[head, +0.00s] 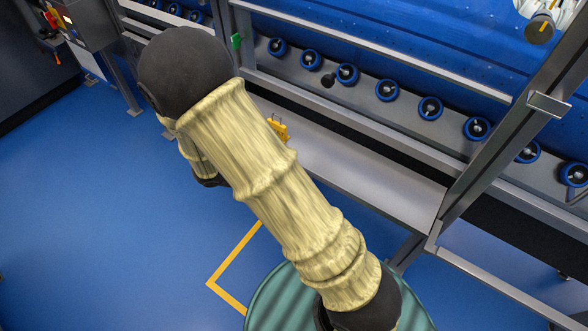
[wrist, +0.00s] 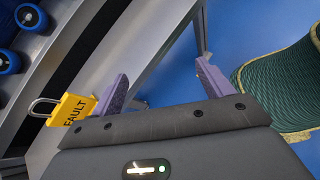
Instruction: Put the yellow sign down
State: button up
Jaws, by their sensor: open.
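The yellow sign (wrist: 72,109) reads "FAULT" and has a grey metal loop. In the wrist view it is at the left, just outside my left finger. It is not between the fingers, and I cannot tell whether it touches that finger. My gripper (wrist: 163,76) is open, its two purple fingers wide apart with nothing between them. In the head view the yellow sign (head: 279,129) shows at the grey shelf, partly hidden behind my arm. My gripper is mostly hidden by the arm there.
The grey shelf (head: 365,180) is bare to the right of the sign. Above it runs a rail with several blue-rimmed rollers (head: 387,90). A metal post (head: 500,140) stands at the right. The blue floor (head: 90,210) at the left is clear, with a yellow line (head: 232,255).

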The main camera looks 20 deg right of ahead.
jog(key=s+r+m+t+y, duration=0.2)
jog(key=s+r+m+y, duration=0.3)
jog(key=m+y, duration=0.6)
notch_tip(320, 180, up, 2)
jog(key=m, duration=0.4)
jog(key=shift+r+m+y, duration=0.2)
jog(key=shift+m+y, duration=0.1)
